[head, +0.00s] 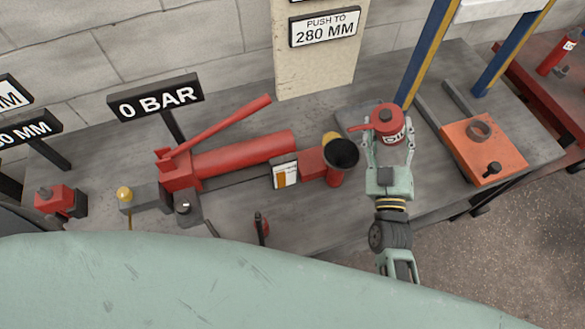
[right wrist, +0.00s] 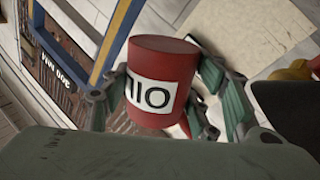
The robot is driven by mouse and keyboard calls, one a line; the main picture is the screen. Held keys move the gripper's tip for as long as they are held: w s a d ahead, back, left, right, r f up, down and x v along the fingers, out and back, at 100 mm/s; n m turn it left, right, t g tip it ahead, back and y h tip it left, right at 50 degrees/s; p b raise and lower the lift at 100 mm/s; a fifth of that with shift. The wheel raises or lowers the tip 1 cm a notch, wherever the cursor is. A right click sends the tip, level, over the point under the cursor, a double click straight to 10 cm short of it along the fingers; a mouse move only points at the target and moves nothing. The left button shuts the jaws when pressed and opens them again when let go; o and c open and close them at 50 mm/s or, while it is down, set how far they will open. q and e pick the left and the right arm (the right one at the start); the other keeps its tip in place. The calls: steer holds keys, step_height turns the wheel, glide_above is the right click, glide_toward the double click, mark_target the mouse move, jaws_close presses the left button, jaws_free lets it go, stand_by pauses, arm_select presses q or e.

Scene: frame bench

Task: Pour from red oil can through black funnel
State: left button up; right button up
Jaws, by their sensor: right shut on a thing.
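The red oil can (head: 386,118) with a white label is held in my right gripper (head: 389,143), to the right of the black funnel (head: 341,154). Its spout points left, toward the funnel side. In the right wrist view the can (right wrist: 162,75) sits between the fingers of the right gripper (right wrist: 165,95), and its label looks upside down. The black funnel stands with its mouth up on a red part at the right end of the red pump cylinder (head: 245,154). A dark shape at the right of the wrist view may be the funnel. My left gripper is not in view.
A red pump handle (head: 225,125) slopes up behind the cylinder. A "0 BAR" sign (head: 156,97) stands at the back. Blue and yellow frame posts (head: 428,50) rise just behind the can. An orange block (head: 483,151) lies on the bench at right.

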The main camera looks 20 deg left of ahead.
steer(key=shift+r, duration=0.1)
steer(key=shift+a+r+m+p, duration=0.15)
steer(key=shift+m+p, duration=0.25)
steer(key=shift+p, duration=0.3)
steer(key=shift+s+m+h+p, duration=0.1)
steer(key=shift+m+h+p, duration=0.2)
steer(key=shift+h+p, duration=0.1)
steer(key=shift+f, duration=0.2)
steer(key=shift+s+a+r+m+g+p, duration=0.2)
steer(key=shift+m+g+p, duration=0.3)
steer(key=shift+p, duration=0.45)
steer(key=shift+a+f+m, duration=0.1)
steer(key=shift+f+m, duration=0.1)
steer(key=shift+m, duration=0.1)
